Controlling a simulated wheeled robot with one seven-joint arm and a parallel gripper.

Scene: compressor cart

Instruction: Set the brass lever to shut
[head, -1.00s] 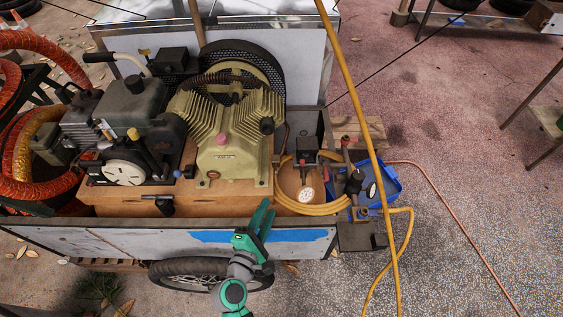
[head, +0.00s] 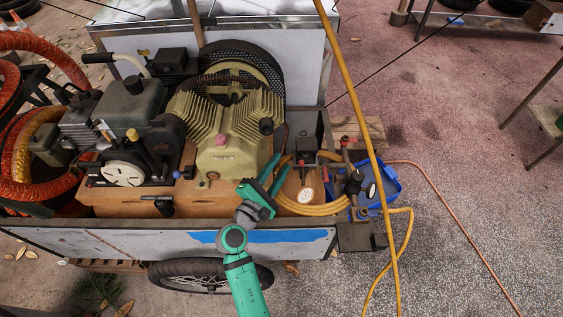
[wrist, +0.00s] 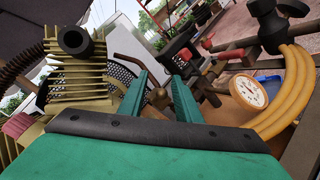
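My gripper (head: 280,164) is open above the front edge of the cart, between the cream compressor and the pressure gauge. In the wrist view its two green fingers (wrist: 160,77) stand apart. A small brass-coloured fitting (wrist: 160,98) shows in the gap between them, seemingly beyond or between the fingers; contact cannot be told. It looks like the brass lever's valve, but its handle position is not clear. In the head view this fitting is hidden or too small to make out by the gripper.
The finned compressor (head: 222,125) stands left of the gripper. To the right are a white-faced gauge (head: 306,195), a coiled yellow hose (head: 318,208), red-handled fittings (wrist: 228,55) and a blue tray (head: 390,183). A yellow hose (head: 372,140) crosses the head view upright.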

